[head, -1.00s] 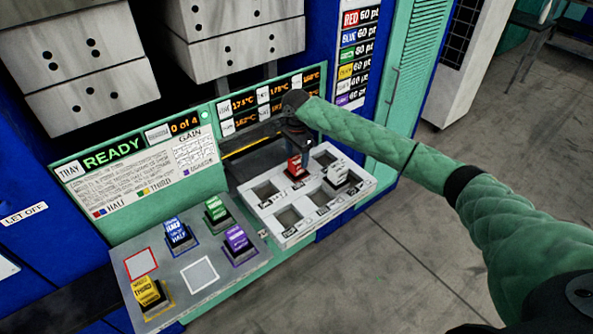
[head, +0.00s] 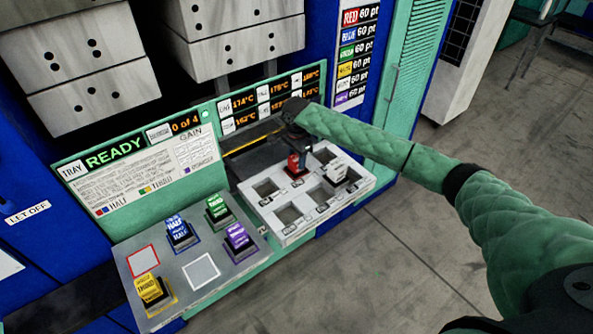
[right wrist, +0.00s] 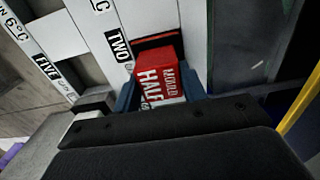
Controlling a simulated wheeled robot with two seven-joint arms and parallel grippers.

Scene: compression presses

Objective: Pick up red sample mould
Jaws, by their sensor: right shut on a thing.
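The red sample mould (head: 294,166) sits at the back of the white tray (head: 290,238), at one of its pockets. My right gripper (head: 299,158) comes down over it from above. In the right wrist view the red mould (right wrist: 160,82) shows white lettering "HALF" and "MOULD" and stands between the two blue fingers, which are shut on it. The label "TWO" is beside it on the tray. I cannot tell whether its base is clear of the pocket. My left gripper is not in view.
A white mould (head: 336,172) stands in the tray to the right; other pockets are empty. The grey shelf (head: 150,250) holds blue (head: 180,232), green (head: 218,209), purple (head: 239,240) and yellow (head: 150,289) moulds, with empty red and white outlined squares. The press blocks (head: 233,45) hang above.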

